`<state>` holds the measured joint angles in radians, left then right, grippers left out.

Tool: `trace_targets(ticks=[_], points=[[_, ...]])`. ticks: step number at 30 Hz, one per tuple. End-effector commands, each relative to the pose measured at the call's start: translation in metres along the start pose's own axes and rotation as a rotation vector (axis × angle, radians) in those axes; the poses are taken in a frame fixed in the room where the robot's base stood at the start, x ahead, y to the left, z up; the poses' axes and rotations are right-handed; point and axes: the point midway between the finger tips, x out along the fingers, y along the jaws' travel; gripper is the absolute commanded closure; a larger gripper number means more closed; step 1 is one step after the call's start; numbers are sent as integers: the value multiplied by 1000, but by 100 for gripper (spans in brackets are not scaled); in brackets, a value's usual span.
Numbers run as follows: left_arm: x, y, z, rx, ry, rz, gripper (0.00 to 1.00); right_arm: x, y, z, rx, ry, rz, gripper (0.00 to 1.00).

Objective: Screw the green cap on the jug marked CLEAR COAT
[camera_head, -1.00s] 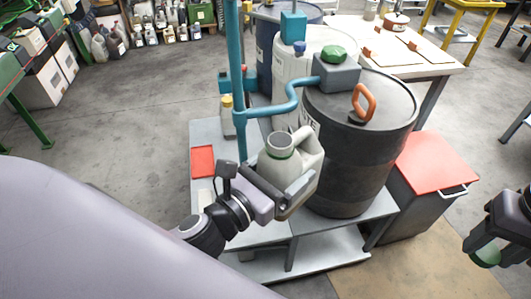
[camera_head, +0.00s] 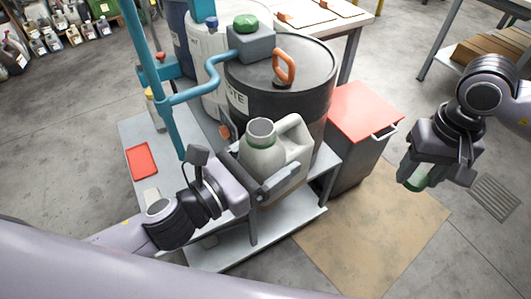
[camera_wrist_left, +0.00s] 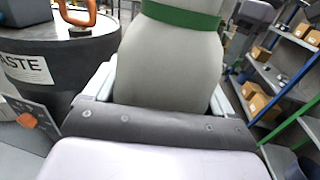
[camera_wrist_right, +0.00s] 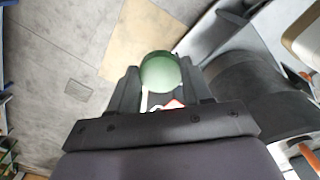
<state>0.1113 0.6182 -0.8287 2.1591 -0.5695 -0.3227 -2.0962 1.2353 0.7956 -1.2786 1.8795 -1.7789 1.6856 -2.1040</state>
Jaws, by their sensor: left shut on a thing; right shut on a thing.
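The jug (camera_head: 262,160) is pale grey-beige with a side handle, an open uncapped mouth and a green ring at its neck. Its label is not readable in these views. My left gripper (camera_head: 268,187) is shut around the jug's body and holds it upright at the front of the grey bench. In the left wrist view the jug (camera_wrist_left: 168,65) fills the middle between the fingers. My right gripper (camera_head: 420,178) is shut on the green cap (camera_head: 417,178), in the air well right of the jug. The cap (camera_wrist_right: 161,72) also shows between the fingertips in the right wrist view.
A black drum marked WASTE (camera_head: 285,95) stands close behind the jug. A teal pipe (camera_head: 203,88) rises left of it. A red-topped grey bin (camera_head: 362,112) stands between the jug and my right gripper. A red tray (camera_head: 141,161) lies on the bench (camera_head: 135,128).

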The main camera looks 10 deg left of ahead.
Motion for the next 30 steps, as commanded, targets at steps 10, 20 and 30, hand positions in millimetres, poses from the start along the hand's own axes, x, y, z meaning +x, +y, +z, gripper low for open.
trace_targets(ticks=[10, 20, 30], points=[[0, 0, 2, 1, -4, 0, 72, -15, -25, -10, -18, 4, -1, 79], [0, 0, 2, 1, -6, 0, 72, -78, -117, -27, -86, 4, -1, 79], [0, 0, 3, 2, -6, 0, 72, -148, -219, -4, -182, 3, 1, 79]])
